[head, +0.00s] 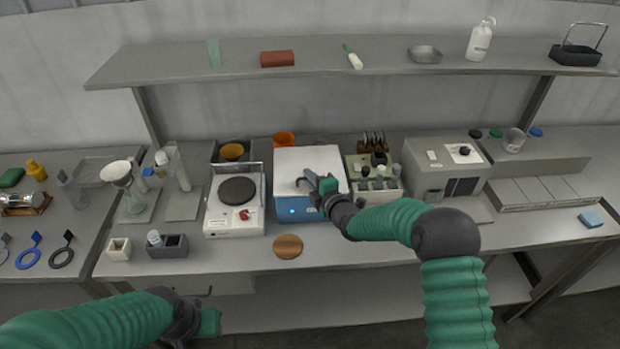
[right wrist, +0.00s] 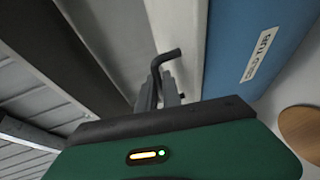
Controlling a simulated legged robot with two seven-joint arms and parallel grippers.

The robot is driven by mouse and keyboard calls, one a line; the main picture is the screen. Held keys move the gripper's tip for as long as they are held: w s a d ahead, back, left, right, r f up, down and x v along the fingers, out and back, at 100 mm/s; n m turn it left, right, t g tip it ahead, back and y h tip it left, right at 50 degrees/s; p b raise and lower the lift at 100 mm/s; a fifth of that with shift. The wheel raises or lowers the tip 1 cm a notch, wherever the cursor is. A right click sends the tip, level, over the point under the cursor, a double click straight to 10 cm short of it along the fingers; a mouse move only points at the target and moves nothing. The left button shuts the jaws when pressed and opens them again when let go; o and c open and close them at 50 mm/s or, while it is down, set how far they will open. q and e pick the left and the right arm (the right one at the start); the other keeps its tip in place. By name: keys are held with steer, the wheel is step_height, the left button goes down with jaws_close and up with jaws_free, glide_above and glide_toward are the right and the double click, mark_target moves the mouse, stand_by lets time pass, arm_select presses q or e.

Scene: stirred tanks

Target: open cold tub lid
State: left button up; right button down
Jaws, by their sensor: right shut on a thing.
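The cold tub is a blue box (head: 296,208) with a pale flat lid (head: 300,157) on top, at the middle of the bench. Its blue side with a "COLD TUB" label (right wrist: 259,54) shows in the right wrist view. The lid looks down on the box. My right gripper (head: 308,184) is over the front of the lid, shut on the dark bent lid handle (right wrist: 167,59). The handle's end sticks out past the fingers (right wrist: 160,92) in the wrist view. My left gripper (head: 208,322) hangs low in front of the bench; its fingers are not clear.
A hot plate (head: 236,192) stands close to the tub's left. A rack of small bottles (head: 376,182) stands close to its right, under my right arm. A wooden disc (head: 288,246) lies in front. A shelf (head: 350,62) runs above the bench.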

steer(key=shift+s+a, duration=0.1)
steer(key=shift+a, duration=0.35)
steer(key=shift+d+f, duration=0.2)
steer(key=shift+d, duration=0.25)
steer(key=shift+a, duration=0.15)
stand_by(0.4)
